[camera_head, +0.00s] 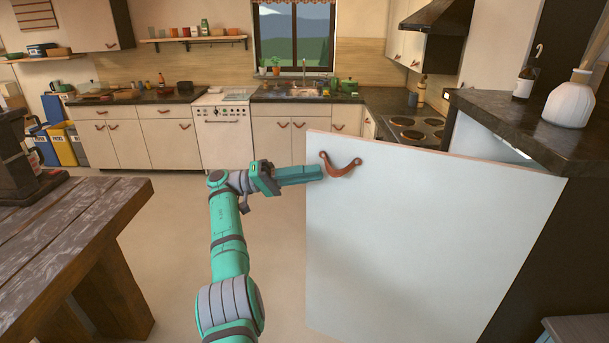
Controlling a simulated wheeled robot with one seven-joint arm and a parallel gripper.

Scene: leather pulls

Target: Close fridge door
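The fridge door (420,235) is a large white panel with a brown leather pull (341,170) near its top left corner. The door stands open, swung out from the dark-topped unit on the right. A lit strip of the fridge interior (510,146) shows behind its top edge. My gripper (318,172) is at the door's left edge, beside the leather pull. Its fingers look close together, but the fingertips are too small to tell whether they are open or shut, or whether they touch the door.
A wooden table (65,215) stands at the left. A white vase (570,100) and a bottle (524,82) stand on the dark counter (480,108) above the fridge. A stool (580,328) is at the lower right. The floor (180,210) between table and door is clear.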

